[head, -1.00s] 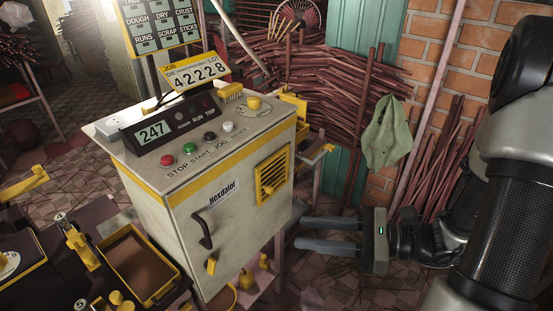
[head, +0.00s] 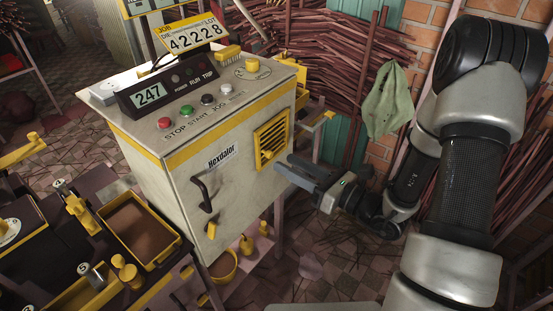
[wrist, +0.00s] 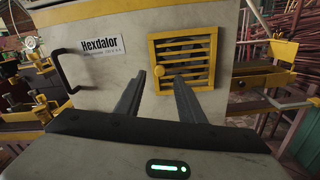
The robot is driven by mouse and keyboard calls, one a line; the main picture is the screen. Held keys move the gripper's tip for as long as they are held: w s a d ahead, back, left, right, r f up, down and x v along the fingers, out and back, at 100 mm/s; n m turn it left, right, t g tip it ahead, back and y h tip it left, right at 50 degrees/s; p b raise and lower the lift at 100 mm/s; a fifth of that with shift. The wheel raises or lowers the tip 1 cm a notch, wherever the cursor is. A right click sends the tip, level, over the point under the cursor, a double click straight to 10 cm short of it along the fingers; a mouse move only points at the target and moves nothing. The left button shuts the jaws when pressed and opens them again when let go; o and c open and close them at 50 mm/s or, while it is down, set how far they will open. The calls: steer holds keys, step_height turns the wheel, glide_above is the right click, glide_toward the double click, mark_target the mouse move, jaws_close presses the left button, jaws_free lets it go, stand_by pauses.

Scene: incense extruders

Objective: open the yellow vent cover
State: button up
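The yellow vent cover (head: 271,139) is a slatted square grille on the front of the beige control cabinet (head: 232,185), towards its right edge. It lies flat against the panel and looks closed. In the wrist view, the vent cover (wrist: 183,58) is straight ahead, with a round yellow knob (wrist: 159,71) at its left side. My gripper (head: 284,170) is just right of and below the vent in the head view. In the wrist view, my gripper (wrist: 160,90) has its two fingers apart with nothing between them, pointing at the lower part of the vent. I cannot tell if they touch it.
Buttons and a 247 display (head: 150,94) are on top. A yellow-edged tray (head: 139,228) stands at left. A green cloth (head: 388,100) hangs behind my arm.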

mark_target(272, 155)
steer(key=x, duration=0.5)
steer(key=shift+d, duration=0.1)
jaws_close()
